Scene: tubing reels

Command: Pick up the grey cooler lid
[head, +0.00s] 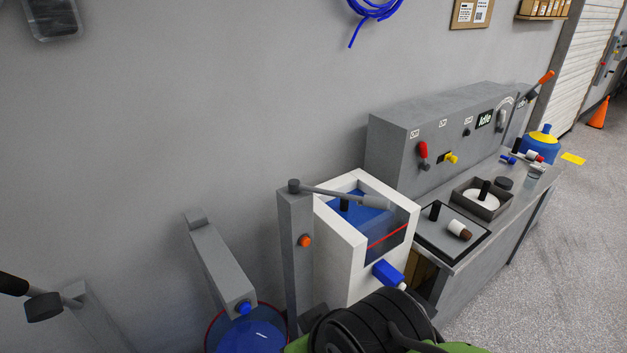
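I cannot single out a grey cooler lid with certainty. A blue and yellow drum-like container (541,147) stands at the far end of the bench with a blue top. A white open-topped box (336,253) with blue inside and a red line on its window stands at the middle. My gripper is not in view.
The grey bench (480,262) carries a square tray (462,203), a dark mat (426,226) and a control panel (385,150). A grey post (294,245) with a lever stands beside the white box. A blue-filled round bin (248,338) is below.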

